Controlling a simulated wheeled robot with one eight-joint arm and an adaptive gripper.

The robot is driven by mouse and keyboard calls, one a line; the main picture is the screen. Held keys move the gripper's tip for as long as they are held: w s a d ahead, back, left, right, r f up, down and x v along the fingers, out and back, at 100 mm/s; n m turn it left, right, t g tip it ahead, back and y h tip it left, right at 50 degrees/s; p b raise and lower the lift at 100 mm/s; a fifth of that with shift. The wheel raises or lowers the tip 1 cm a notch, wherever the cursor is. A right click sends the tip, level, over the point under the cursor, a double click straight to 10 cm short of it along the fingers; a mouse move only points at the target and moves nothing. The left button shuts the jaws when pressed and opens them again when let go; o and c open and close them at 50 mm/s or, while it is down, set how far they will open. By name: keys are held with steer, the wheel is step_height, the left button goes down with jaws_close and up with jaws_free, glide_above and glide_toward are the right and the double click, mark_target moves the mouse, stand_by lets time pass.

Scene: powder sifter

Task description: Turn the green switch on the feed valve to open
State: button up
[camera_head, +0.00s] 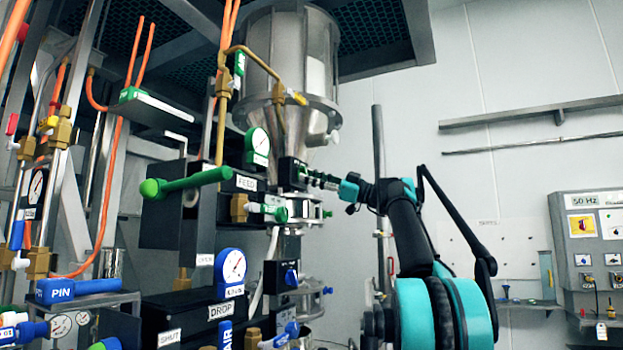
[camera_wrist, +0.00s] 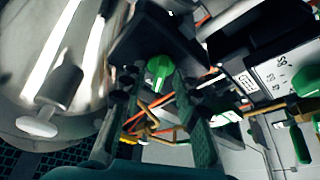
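The green switch (camera_wrist: 159,72) is a rounded knob on the underside or face of a dark box in the wrist view. The same dark box (camera_head: 287,172) shows in the head view, right of the FEED label (camera_head: 246,183) and below the steel hopper. My gripper (camera_head: 316,179) reaches it from the right. In the wrist view its two dark fingers stand apart, one on each side of the knob. A gap shows on the left of the knob; on the right I cannot tell if the finger touches. The knob is mostly hidden in the head view.
A green-handled lever (camera_head: 185,182) and a green-rimmed gauge (camera_head: 257,146) are left of the box. A blue knob (camera_head: 291,277) on another dark box is below. The steel hopper (camera_head: 300,60) hangs above.

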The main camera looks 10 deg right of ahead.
jaws_close()
